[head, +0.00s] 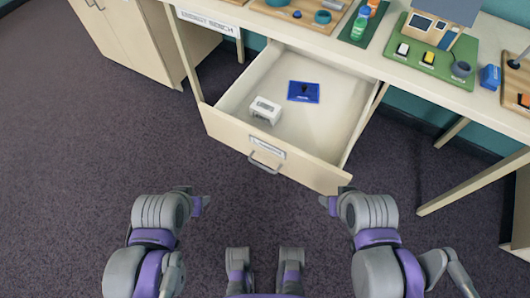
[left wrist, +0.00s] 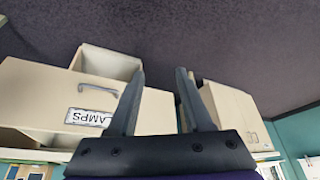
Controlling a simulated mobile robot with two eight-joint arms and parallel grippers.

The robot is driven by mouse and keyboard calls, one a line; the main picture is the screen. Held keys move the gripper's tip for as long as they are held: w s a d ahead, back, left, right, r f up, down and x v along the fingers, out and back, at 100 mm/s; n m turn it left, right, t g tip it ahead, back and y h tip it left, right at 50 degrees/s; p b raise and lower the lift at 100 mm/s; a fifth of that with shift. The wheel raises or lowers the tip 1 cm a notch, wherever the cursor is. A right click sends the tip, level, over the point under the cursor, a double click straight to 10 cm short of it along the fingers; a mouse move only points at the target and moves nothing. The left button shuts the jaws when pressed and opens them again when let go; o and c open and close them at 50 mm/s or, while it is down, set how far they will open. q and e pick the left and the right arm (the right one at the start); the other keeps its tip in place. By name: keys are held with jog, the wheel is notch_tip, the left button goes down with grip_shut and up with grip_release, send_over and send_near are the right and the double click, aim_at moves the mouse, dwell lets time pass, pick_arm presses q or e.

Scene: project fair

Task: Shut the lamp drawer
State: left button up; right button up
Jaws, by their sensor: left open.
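The lamp drawer (head: 282,170) is pulled far out from under the table in the head view. Its pale front has a metal handle (head: 265,163) and a label. In the left wrist view the drawer front (left wrist: 35,90) appears at the left, with a label reading "AMPS" as far as it shows. My left gripper (left wrist: 160,72) is open and empty, apart from the drawer; in the head view it is at the left (head: 204,203), left of the handle. My right gripper (head: 325,203) shows only as a small tip below the drawer's right front corner; its jaws are unclear.
A small white box (head: 265,110) and a blue item (head: 304,92) lie inside the drawer. A pale cabinet (head: 125,35) stands at the left. The table (head: 425,80) above carries several models on boards. The dark carpet in front of the drawer is clear.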

pick_arm(q)
jog(key=c, duration=0.7)
jog(key=shift+w+n, duration=0.35)
jog(key=shift+n, duration=0.35)
grip_shut()
jog(key=n+t+h+b, duration=0.1)
jog(key=n+t+h, duration=0.25)
jog(key=n, duration=2.55)
send_near(209, 126)
jog(key=shift+g+h, duration=0.25)
jog(key=shift+h, duration=0.2)
jog(key=shift+a+x, duration=0.2)
jog(key=shift+x, duration=1.25)
jog(key=shift+a+x, duration=0.2)
jog(key=shift+x, duration=1.25)
